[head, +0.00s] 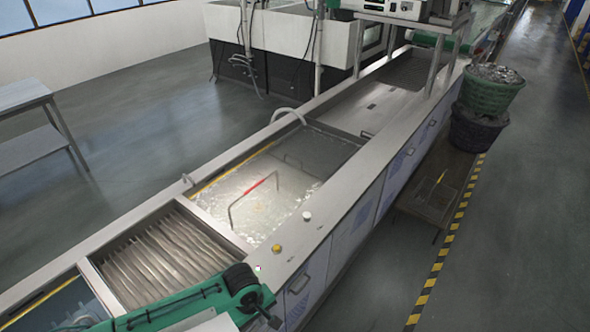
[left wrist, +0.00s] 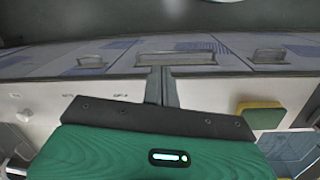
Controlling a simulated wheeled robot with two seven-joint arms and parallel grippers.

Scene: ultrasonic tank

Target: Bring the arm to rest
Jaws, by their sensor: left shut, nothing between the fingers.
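My left arm (head: 185,305) comes in from the lower left in the head view, green with a black joint, over the near end of the tank line. My left gripper shows in the left wrist view (left wrist: 161,80), its two dark fingers together with nothing between them. In that view the fingers lie in front of pale cabinet fronts with handles (left wrist: 175,59). In the head view the fingers are hard to make out at the bottom edge. My right gripper is not in view.
The tank (head: 200,188) holds bubbling liquid and a basket with a red-gripped handle (head: 256,188). A ribbed section (head: 165,255) lies nearer. Two knobs sit on the front rim. The floor aisle beyond is clear.

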